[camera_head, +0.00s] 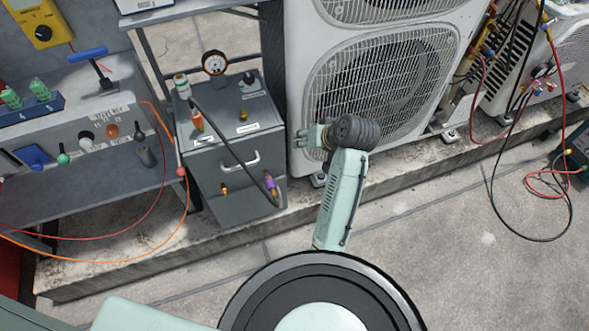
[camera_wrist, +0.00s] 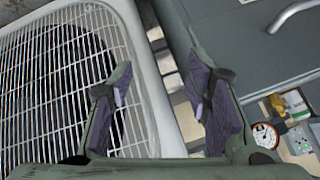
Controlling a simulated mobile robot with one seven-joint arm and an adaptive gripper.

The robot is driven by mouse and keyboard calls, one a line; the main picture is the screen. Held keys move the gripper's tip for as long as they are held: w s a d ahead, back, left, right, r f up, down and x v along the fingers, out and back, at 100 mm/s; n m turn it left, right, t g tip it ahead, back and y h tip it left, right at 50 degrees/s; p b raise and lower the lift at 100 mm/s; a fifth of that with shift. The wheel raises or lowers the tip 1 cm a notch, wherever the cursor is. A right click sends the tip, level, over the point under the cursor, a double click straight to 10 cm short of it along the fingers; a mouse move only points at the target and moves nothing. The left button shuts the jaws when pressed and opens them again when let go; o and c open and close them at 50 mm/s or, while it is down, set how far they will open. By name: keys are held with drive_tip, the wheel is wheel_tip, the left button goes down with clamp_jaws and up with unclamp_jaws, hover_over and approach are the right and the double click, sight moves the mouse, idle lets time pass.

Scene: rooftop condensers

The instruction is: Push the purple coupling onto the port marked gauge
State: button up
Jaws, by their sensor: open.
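The purple coupling (camera_head: 269,183) is small and sits low at the right side of the grey cabinet (camera_head: 223,165), at the lower end of a black hose (camera_head: 228,145). I cannot tell whether it hangs free or touches a fitting. A brass fitting (camera_head: 224,188) shows on the cabinet front. Small labels there are too small to read, so I cannot tell which port is marked gauge. My gripper (camera_head: 300,138) is right of the cabinet, above and apart from the coupling. In the wrist view, its fingers (camera_wrist: 163,100) are apart with nothing between them. The coupling is not visible there.
A condenser unit (camera_head: 455,60) stands close behind my gripper. A round gauge (camera_head: 215,63) rises from the cabinet top, and a handle (camera_head: 240,162) juts from its front. A workbench (camera_head: 85,195) with orange hoses is at left. The floor (camera_head: 440,260) at right front is mostly clear.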

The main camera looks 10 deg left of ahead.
sight(273, 185)
drive_tip(key=s+a+f+n+g+y, duration=0.2)
drive_tip(key=s+f+g, duration=0.35)
drive_tip(key=s, duration=0.25)
drive_tip(key=shift+t, duration=0.45)
drive_tip(key=b+x, duration=0.2)
drive_tip(key=x, duration=0.9)
drive_tip(key=shift+s+d+f, duration=0.1)
drive_tip(key=shift+s+f, duration=0.05)
drive_tip(key=shift+f, duration=0.05)
drive_tip(key=shift+c, duration=0.6)
clamp_jaws()
